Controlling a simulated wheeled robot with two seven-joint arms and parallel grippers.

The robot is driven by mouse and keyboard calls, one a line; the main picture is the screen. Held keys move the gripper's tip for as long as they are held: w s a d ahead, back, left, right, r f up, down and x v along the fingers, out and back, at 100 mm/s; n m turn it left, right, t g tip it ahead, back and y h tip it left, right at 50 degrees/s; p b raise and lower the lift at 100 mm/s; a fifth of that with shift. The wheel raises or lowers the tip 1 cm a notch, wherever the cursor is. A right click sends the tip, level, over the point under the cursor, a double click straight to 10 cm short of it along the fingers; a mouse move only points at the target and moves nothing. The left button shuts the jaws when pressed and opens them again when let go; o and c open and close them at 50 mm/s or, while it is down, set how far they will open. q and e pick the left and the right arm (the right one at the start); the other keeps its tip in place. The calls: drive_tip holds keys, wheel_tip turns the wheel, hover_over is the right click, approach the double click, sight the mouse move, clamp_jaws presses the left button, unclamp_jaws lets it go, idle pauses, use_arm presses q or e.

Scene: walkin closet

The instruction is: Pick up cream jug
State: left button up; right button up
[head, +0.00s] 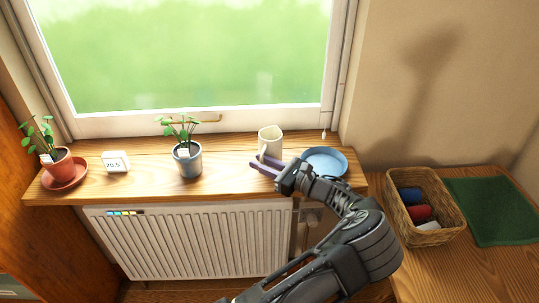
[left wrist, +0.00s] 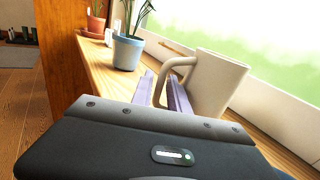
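The cream jug (head: 270,141) stands upright on the wooden windowsill, below the window. In the left wrist view the jug (left wrist: 219,82) is close, with its looped handle pointing left, toward the fingers. My left gripper (head: 258,163) is at the jug's near side, its purple fingers spread apart. In the left wrist view the left gripper (left wrist: 163,88) has the handle between its two fingers. Whether a finger touches the handle I cannot tell. The jug's lower part is partly hidden by the fingers. My right gripper is not in view.
A blue plate (head: 326,160) lies right of the jug, close to my wrist. A potted plant (head: 187,160) stands to its left, with a small white display (head: 116,162) and a terracotta pot (head: 60,168) beyond. A wicker basket (head: 425,205) and green cloth (head: 495,210) are at right.

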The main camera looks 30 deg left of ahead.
use_arm(q)
clamp_jaws()
drive_tip(key=shift+r, duration=0.1)
idle(0.9)
